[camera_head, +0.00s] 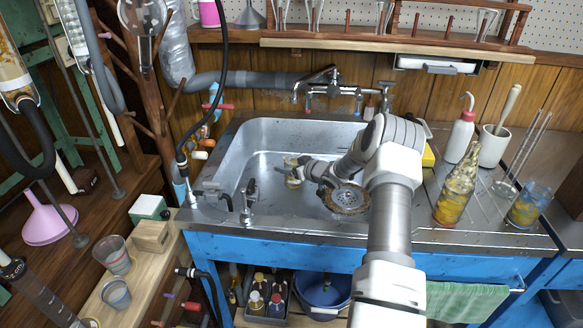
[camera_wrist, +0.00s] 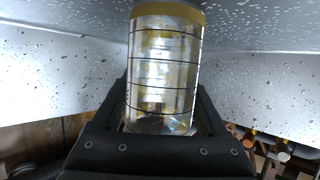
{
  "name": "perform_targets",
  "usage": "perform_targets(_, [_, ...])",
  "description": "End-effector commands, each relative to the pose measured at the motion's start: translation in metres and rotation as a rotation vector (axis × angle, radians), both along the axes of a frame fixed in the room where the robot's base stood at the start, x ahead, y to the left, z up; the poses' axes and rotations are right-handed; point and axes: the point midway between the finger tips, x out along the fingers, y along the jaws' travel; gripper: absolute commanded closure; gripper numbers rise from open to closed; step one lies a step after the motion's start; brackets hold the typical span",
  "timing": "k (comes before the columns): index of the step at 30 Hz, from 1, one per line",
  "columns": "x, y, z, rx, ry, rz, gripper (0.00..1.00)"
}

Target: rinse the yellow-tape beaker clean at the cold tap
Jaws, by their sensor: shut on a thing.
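The yellow-tape beaker (camera_head: 292,174) is inside the left part of the sink, above its floor. In the wrist view the beaker (camera_wrist: 162,66) is clear glass with dark graduation lines, a yellow band at its far end and yellow-brown smears. My gripper (camera_head: 300,171) is shut around it; the dark jaws also show in the wrist view (camera_wrist: 162,112). Taps (camera_head: 333,90) with a shared spout are on the wall behind the sink.
The steel sink (camera_head: 236,150) has a round drain strainer (camera_head: 347,199). Small fittings (camera_head: 248,205) stand on its front-left rim. At right are a bottle with yellow contents (camera_head: 455,195), a blue-topped beaker (camera_head: 528,205), a white wash bottle (camera_head: 460,135) and a mortar (camera_head: 494,145). A black hose hangs at left.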

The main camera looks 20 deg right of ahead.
Motion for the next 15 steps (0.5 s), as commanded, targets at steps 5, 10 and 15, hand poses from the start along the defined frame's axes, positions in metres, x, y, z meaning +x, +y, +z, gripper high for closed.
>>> perform_targets(5, [0.0002, 0.0001, -0.0026, -0.001, -0.001, 0.0, 0.9])
perform_targets(10, [0.0001, -0.0001, -0.0037, -0.001, -0.001, 0.0, 0.9])
perform_targets(15, [-0.0002, 0.0, -0.004, -0.001, -0.001, 0.0, 0.17])
